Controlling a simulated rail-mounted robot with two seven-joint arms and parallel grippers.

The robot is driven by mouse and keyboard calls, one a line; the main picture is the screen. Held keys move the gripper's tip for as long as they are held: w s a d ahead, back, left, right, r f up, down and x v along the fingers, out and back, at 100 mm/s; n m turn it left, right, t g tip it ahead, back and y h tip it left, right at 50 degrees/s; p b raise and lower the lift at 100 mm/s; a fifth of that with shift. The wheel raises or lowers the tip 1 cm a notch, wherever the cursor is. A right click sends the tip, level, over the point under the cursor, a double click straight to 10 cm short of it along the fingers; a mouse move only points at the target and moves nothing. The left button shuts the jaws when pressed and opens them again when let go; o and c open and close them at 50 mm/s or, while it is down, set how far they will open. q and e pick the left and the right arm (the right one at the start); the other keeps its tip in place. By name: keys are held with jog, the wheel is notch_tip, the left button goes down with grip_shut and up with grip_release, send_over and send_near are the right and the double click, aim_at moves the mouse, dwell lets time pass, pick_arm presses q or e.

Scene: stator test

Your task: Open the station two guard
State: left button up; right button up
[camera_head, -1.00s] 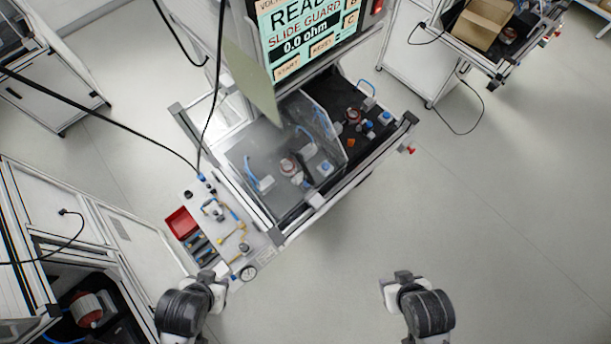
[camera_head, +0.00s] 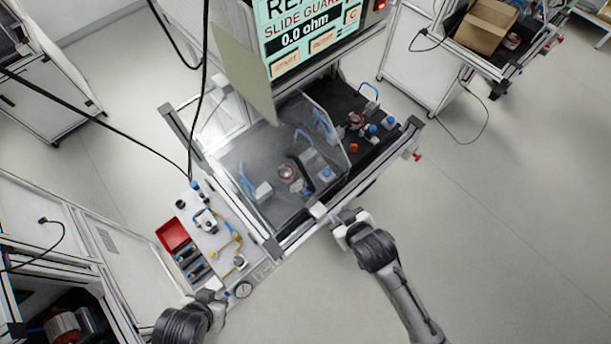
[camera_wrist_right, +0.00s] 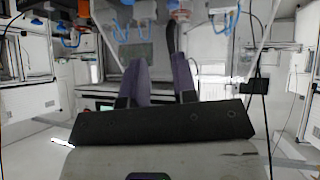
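The clear guard (camera_head: 262,165) is a see-through box over the left bay of the test bench. A stator with a reddish ring (camera_head: 287,173) shows through it. A pale block like a handle (camera_head: 318,210) sits at the guard's front edge. My right gripper (camera_head: 343,226) is just right of and in front of this block; I cannot tell whether they touch. In the right wrist view its two dark fingers (camera_wrist_right: 164,80) stand apart with nothing seen between them. My left gripper (camera_head: 214,296) is by the front of the side panel, its fingers too small to read.
The right bay is uncovered, with another stator (camera_head: 355,120) and blue-capped parts. A screen (camera_head: 312,35) above reads "SLIDE GUARD" and "0.0 ohm". A side panel with a red tray (camera_head: 173,234) stands left. Black cables hang at left.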

aim_at(307, 177)
jog(key=w+a+f+t+y, duration=0.1)
jog(key=w+a, duration=0.2)
jog(key=w, duration=0.1)
jog(key=w+a+f+t+y, duration=0.1)
jog(key=w+a, duration=0.2)
jog(key=w, duration=0.2)
jog(key=w+a+t, duration=0.1)
jog(key=w+a, duration=0.2)
jog(key=w, duration=0.1)
jog(key=shift+w+a+f+n+y+p, duration=0.15)
jog(key=shift+w+f+n+y+p, duration=0.15)
jog(key=shift+f+y+p, duration=0.1)
grip_shut()
dwell(0.4)
